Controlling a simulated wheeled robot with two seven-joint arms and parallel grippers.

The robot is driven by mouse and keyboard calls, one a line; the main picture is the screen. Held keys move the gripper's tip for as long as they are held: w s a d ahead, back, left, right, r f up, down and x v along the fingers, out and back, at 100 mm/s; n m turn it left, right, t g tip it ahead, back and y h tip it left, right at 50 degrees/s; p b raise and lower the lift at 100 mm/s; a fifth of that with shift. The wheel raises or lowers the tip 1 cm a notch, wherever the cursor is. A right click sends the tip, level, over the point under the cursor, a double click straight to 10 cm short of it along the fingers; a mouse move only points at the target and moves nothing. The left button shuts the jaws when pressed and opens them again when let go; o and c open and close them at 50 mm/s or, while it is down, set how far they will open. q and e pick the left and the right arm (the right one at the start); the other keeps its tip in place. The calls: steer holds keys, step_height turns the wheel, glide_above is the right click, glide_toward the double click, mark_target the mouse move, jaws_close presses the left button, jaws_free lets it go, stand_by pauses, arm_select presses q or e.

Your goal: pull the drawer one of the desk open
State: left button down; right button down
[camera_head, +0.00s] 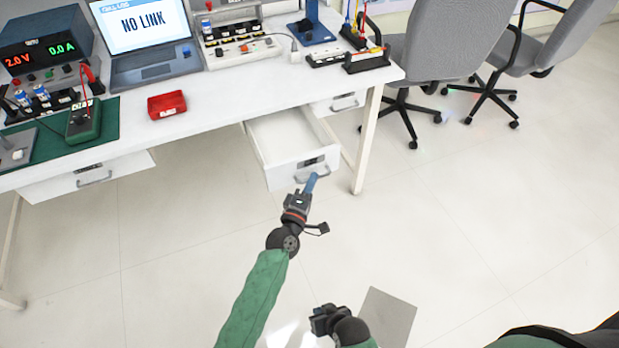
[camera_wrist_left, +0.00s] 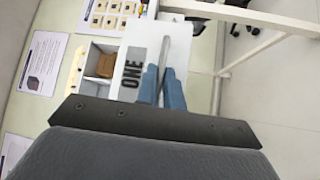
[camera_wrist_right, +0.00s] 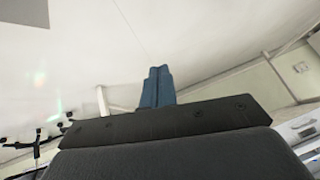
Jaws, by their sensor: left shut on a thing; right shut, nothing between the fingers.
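The drawer one (camera_head: 280,145) hangs out from under the white desk (camera_head: 215,100); its open top and part of its inside show in the head view. Its front carries the label ONE, seen on the drawer front (camera_wrist_left: 130,70) in the left wrist view. My left gripper (camera_head: 311,182) is shut on the drawer's handle (camera_head: 322,172); its blue fingers (camera_wrist_left: 162,88) sit around the bar in the left wrist view. A brown thing (camera_wrist_left: 106,65) shows behind the front there. My right gripper (camera_head: 324,320) is low, away from the desk; its blue fingers (camera_wrist_right: 157,86) are together and empty.
A second drawer (camera_head: 90,178) is under the desk at left, and another (camera_head: 345,103) behind the open one. A desk leg (camera_head: 367,140) stands close right of the open drawer. A red tray (camera_head: 167,104) and laptop (camera_head: 150,40) are on top. Office chairs (camera_head: 440,45) stand at right. The floor in front is mostly clear.

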arm_select(q)
steer(key=c, duration=1.5)
jaws_free()
